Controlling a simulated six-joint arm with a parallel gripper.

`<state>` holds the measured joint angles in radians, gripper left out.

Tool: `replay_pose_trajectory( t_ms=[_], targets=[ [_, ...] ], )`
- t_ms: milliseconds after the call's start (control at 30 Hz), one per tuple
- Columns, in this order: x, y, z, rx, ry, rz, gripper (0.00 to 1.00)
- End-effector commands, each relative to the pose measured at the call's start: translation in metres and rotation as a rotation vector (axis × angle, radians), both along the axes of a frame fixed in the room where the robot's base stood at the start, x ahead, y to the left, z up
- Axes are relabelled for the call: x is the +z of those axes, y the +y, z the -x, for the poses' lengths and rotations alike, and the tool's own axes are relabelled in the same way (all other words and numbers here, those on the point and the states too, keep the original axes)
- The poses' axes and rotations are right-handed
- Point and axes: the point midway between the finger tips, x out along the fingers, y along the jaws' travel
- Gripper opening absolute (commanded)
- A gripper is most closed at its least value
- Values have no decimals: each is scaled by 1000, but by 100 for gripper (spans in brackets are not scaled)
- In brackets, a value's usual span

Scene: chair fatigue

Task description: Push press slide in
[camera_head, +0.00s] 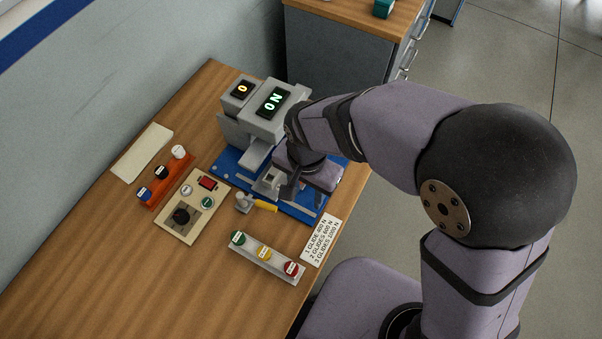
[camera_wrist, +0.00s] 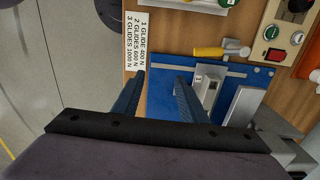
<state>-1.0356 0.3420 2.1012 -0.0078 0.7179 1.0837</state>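The grey press (camera_head: 262,112) stands on a blue base plate (camera_head: 232,165) at the back of the wooden table, with lit displays reading 0 and 0N. A small grey metal slide (camera_head: 270,181) sits on the plate in front of the press, partly hidden by my gripper. In the wrist view the slide (camera_wrist: 211,82) carries a label 1 and lies just right of my right finger. My gripper (camera_wrist: 159,78) has its two blue fingers apart with nothing between them, over the blue plate. In the head view my gripper (camera_head: 290,186) is low beside the slide; contact cannot be told.
A yellow-handled tool (camera_head: 262,205) lies at the plate's front edge. A tray (camera_head: 240,254) with green, yellow and red glides, a printed card (camera_head: 321,240), a control panel (camera_head: 172,222) and an orange rack (camera_head: 158,190) stand nearby. The table's front left is clear.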

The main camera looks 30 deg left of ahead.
Motion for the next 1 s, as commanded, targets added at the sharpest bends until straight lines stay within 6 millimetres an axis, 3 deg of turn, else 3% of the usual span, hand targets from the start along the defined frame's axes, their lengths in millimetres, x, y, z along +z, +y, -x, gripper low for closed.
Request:
replay_pose_trajectory(
  t_ms=[100, 200, 400, 533, 767, 1000],
  targets=[
    [-12, -19, -21, 227, -134, 11, 39],
    [-21, -21, -33, 421, -217, -3, 39],
    [-22, 9, -43, 731, -335, -100, 39],
    [-17, 27, -43, 802, -369, -158, 39],
    [-18, 32, -43, 823, -375, -168, 39],
    [-40, 36, -49, 821, -373, -166, 39]
  ],
)
